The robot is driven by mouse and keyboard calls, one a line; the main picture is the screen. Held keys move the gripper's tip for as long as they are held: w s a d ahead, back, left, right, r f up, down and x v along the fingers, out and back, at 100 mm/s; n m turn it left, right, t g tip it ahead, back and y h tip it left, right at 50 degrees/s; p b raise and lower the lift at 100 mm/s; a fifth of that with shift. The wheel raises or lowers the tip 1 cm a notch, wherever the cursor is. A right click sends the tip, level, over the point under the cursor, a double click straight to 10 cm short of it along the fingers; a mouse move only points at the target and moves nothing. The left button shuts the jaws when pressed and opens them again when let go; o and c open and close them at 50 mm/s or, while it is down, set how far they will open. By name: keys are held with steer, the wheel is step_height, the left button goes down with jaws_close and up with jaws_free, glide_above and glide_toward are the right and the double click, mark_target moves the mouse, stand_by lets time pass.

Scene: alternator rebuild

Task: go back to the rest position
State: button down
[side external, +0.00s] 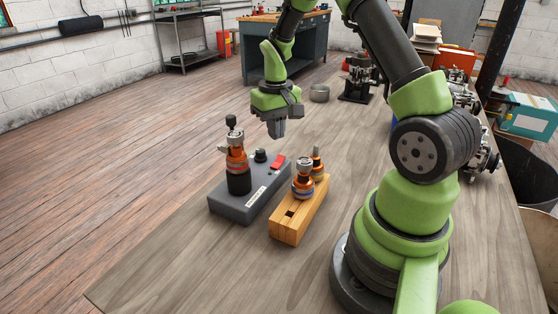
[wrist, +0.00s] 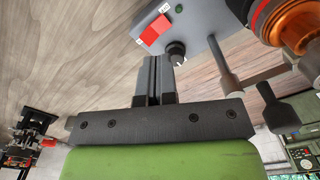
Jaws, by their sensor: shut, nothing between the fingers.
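My gripper (side external: 276,130) hangs above the wooden bench, pointing down, a little behind the grey tester box and the wooden block. Its fingers are together and empty; they also show shut in the wrist view (wrist: 153,80). The grey tester box (side external: 222,201) has a red switch (side external: 277,162) and a black knob (side external: 260,156). A copper-wound rotor (side external: 236,160) stands upright on the box's left part. In the wrist view the box (wrist: 203,45) is at the top, with the rotor (wrist: 285,22) at the upper right.
A round metal dish (side external: 319,93) and a black fixture (side external: 357,80) are farther back. Metal parts line the bench's right side. The near left bench (side external: 170,250) is clear.

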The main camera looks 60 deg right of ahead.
steer(key=shift+r, duration=0.1)
steer(key=s+a+r+t, duration=0.2)
steer(key=a+r, duration=0.3)
steer(key=r, duration=0.2)
steer(key=s+a+r+t, duration=0.2)
steer(key=a+r, duration=0.4)
steer(key=r, duration=0.1)
steer(key=s+a+r+n+t+y, duration=0.2)
steer(key=s+a+r+t, duration=0.1)
steer(key=s+a, duration=0.4)
steer(key=s+r, duration=0.1)
steer(key=s, duration=0.2)
steer(key=shift+s+a+r, duration=0.25)
steer(key=shift+a+r, duration=0.05)
